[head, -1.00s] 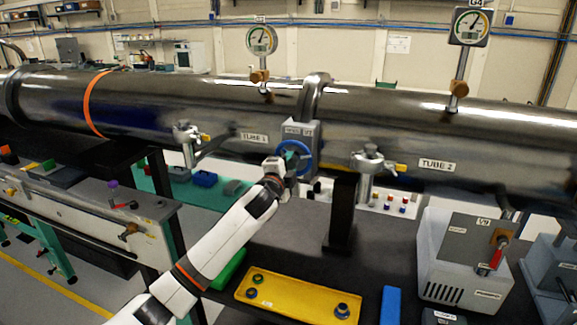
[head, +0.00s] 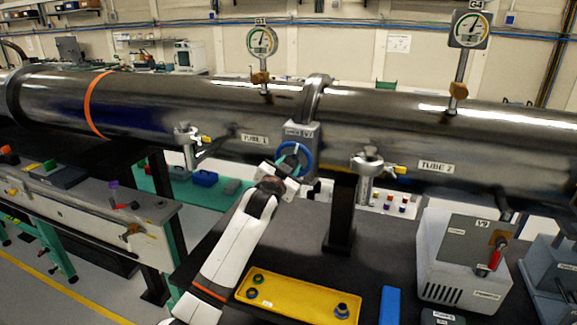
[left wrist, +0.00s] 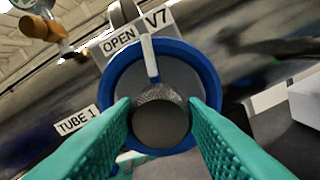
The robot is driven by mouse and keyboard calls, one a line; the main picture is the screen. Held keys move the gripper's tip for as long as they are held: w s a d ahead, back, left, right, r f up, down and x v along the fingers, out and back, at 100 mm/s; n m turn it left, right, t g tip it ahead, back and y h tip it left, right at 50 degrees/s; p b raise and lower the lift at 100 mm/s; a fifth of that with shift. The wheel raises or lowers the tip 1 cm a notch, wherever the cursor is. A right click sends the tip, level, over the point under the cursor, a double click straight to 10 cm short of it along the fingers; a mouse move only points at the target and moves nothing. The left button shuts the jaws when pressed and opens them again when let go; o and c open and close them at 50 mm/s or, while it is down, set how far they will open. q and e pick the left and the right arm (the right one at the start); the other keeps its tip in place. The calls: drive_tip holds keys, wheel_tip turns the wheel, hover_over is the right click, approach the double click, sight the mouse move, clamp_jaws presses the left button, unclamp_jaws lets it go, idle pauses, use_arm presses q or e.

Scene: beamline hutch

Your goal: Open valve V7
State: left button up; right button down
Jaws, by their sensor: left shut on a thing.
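Valve V7 is a grey block (head: 299,134) on the pipe between TUBE 1 and TUBE 2, with a round blue handwheel (head: 308,156) on its front. In the left wrist view the blue handwheel (left wrist: 207,80) has a pale spoke pointing up and a dark grey hub. A plate (left wrist: 120,40) above it reads OPEN and V7. My left gripper (head: 290,162) is at the wheel. Its green fingers (left wrist: 160,106) lie either side of the hub, across the lower rim, and are shut on the wheel. Their exact contact is partly hidden. My right gripper is not in view.
Two gauges (head: 262,42) (head: 469,27) stand on the pipe. Smaller side valves (head: 187,140) (head: 368,165) flank V7. Below are a yellow tray (head: 300,297), a dark post (head: 341,212) and a grey pump box (head: 446,265) with a red-handled valve.

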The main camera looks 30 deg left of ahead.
use_arm(q)
drive_tip(key=shift+n, duration=1.5)
drive_tip(key=shift+f+p, duration=0.1)
drive_tip(key=shift+p, duration=0.2)
drive_tip(key=o, duration=1)
drive_tip(key=shift+b+v, duration=1.5)
drive_tip(key=shift+v, duration=4.5)
